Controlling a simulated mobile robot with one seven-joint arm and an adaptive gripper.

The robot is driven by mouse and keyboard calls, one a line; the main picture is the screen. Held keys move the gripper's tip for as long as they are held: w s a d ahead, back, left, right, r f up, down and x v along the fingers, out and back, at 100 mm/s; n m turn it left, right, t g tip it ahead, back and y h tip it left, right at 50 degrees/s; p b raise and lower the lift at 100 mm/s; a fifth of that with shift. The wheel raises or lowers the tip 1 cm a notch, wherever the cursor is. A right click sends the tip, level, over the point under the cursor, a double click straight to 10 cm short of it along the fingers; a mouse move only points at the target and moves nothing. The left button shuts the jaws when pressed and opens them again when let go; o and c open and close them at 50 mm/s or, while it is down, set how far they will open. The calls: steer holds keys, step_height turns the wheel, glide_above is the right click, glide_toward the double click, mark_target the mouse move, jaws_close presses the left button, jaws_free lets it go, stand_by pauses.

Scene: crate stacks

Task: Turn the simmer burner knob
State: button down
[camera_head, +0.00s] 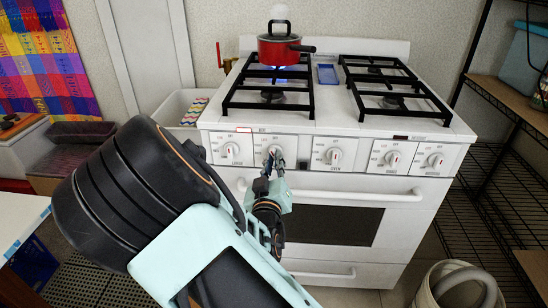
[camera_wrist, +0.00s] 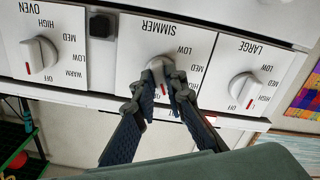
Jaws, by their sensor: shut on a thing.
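The simmer knob (camera_wrist: 158,66) is a white dial on a panel (camera_wrist: 200,42) marked SIMMER, LOW and MED in the wrist view. My gripper (camera_wrist: 165,90) has its two dark fingers closed on either side of this knob. In the head view my gripper (camera_head: 275,163) is at the second knob from the left on the white stove (camera_head: 300,125). The knob there is partly hidden behind the fingers.
The oven knob (camera_wrist: 38,55) and the large burner knob (camera_wrist: 245,90) flank the simmer knob in the wrist view. A red pot (camera_head: 279,49) stands on the back left burner, with a blue glow under it. The oven handle (camera_head: 350,195) runs below the knobs.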

steer(key=shift+n+p, duration=0.35)
steer(key=shift+n, duration=0.55)
steer(key=c, duration=2)
jaws_free()
steer(key=shift+o, duration=0.2)
steer(key=shift+s, duration=0.1)
steer(key=s, duration=0.7)
steer(key=shift+s, duration=0.2)
steer(key=shift+a, duration=0.1)
